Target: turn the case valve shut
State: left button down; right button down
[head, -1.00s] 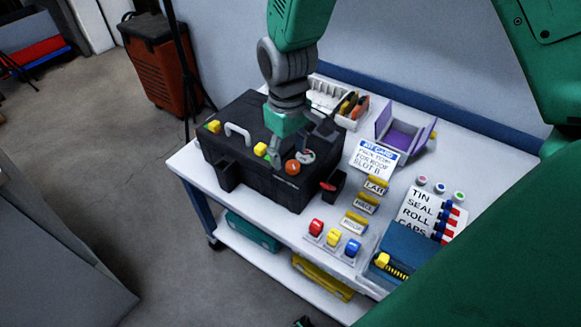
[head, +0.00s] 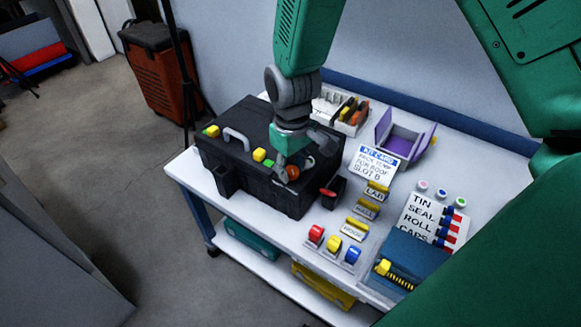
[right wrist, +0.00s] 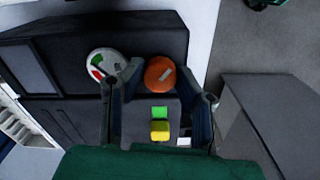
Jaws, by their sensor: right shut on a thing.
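The black case (head: 228,165) stands on the white cart, lid shut. A pale tilted mark shows on the knob. A round gauge (right wrist: 104,63) with green and red sectors is beside the knob. A green patch (right wrist: 159,113) and a yellow block (right wrist: 159,131) lie near it. My left gripper is not in view.
A red lever (head: 328,192) sticks out at the case's right side. Red, yellow and blue switches (head: 334,243), label blocks (head: 366,208), a card (head: 376,162), a purple holder (head: 402,140) and a blue box (head: 408,262) occupy the cart to the right.

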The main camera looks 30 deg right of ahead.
jog(key=shift+d+f, duration=0.1)
jog(key=shift+a, duration=0.25)
jog(key=shift+d+m+p, duration=0.15)
jog(key=shift+m+p, duration=0.35)
jog(key=shift+p, duration=0.3)
jog(key=m+p, duration=0.2)
jog(key=p, duration=0.1)
jog(key=m+p, duration=0.3)
jog(key=p, duration=0.1)
jog(key=shift+s+r+m, duration=0.1)
jog(key=shift+r+m, duration=0.1)
jog(key=shift+m, duration=0.1)
jog(key=shift+m+p, duration=0.8)
jog(key=shift+m, duration=0.2)
jog(key=m+p, duration=0.4)
jog(key=m, duration=0.1)
jog(key=shift+f, duration=0.1)
jog(key=m+p, duration=0.1)
jog(key=m, duration=0.2)
jog(key=shift+m+p, duration=0.3)
jog(key=shift+p, duration=0.1)
jog(key=shift+f+m+p, duration=0.1)
jog(key=shift+m+p, duration=0.4)
jog(key=shift+m, duration=0.7)
